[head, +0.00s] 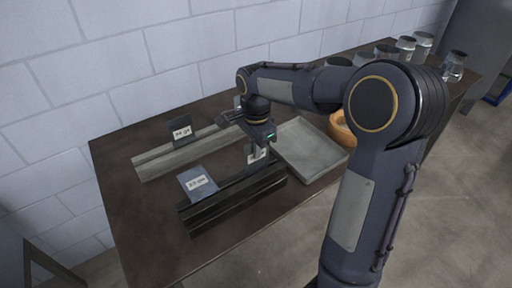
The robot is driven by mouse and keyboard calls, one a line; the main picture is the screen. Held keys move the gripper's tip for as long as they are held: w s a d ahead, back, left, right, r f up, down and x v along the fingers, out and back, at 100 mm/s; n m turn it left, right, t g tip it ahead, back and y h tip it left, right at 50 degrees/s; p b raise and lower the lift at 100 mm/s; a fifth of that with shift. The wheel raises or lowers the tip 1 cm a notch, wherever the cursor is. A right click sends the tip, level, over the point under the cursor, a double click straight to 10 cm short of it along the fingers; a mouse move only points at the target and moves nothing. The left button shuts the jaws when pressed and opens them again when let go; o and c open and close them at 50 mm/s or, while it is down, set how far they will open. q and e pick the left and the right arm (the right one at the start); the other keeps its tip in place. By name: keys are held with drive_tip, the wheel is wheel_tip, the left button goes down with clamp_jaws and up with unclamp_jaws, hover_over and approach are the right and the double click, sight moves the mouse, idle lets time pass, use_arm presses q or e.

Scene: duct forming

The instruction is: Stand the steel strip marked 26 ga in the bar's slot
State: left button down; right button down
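My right gripper (262,151) points down over the right end of the dark slotted bar (236,200). A small grey strip with a white label (257,155) is at its fingertips; the label is too small to read. I cannot tell if the fingers are shut on this strip or if its lower edge is in the slot. A blue-grey strip (199,193) with a label I cannot read surely leans at the bar's left end. A dark strip (181,125), whose label seems to read 24 ga, stands at the lighter bar (160,165) behind. My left gripper is out of view.
A shallow grey tray (312,150) lies right of the dark bar. An orange-brown ring-like thing (338,129) is partly hidden behind my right arm. Several glass jars (454,65) stand at the table's far right. The dark tabletop (125,205) is clear at front left.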

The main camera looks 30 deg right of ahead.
drive_tip(key=c, duration=1.6)
unclamp_jaws()
drive_tip(key=shift+r, duration=0.1)
wheel_tip(320, 180, up, 8)
drive_tip(key=shift+f, duration=0.15)
